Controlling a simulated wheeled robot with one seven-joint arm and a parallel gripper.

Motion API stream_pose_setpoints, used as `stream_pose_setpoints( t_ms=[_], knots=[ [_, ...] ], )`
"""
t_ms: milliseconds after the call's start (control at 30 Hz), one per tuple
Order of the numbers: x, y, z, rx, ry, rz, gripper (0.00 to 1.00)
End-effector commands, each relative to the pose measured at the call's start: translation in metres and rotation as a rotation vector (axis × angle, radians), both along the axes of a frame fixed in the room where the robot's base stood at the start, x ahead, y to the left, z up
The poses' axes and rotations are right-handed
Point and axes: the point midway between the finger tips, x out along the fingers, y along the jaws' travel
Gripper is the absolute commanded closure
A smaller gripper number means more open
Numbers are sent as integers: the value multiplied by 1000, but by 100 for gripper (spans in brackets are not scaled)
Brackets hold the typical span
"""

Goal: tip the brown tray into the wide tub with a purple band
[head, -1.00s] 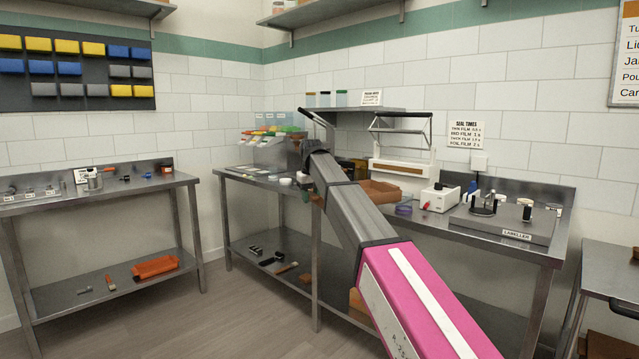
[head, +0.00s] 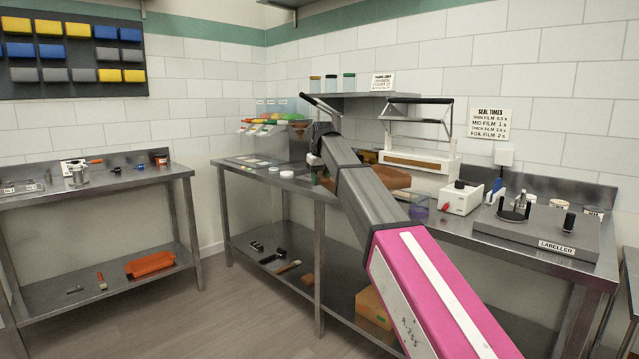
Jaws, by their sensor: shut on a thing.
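The brown tray (head: 392,178) shows partly behind my arm on the right-hand bench, in front of the white sealing press. My arm hides its left part. My gripper (head: 316,162) is at the far end of my arm, small and partly hidden, at the tray's left side. It is shut on the tray, though the grip itself is hard to see. A small clear tub with a purple band (head: 420,210) stands on the bench just right of my arm, below and in front of the tray's right end. What the tray holds is not visible.
Bins with coloured scoops (head: 275,135) and a white dish (head: 287,174) are left of my gripper. A shelf (head: 350,96) hangs above the bench.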

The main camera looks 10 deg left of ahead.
Motion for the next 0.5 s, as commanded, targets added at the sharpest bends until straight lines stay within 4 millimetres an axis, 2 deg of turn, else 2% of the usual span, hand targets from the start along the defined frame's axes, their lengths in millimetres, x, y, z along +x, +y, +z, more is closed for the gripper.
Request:
stream_pose_setpoints(
  t_ms=[500],
  knots=[
    [-4, -15, 42, 125, -31, 0, 100]
  ],
)
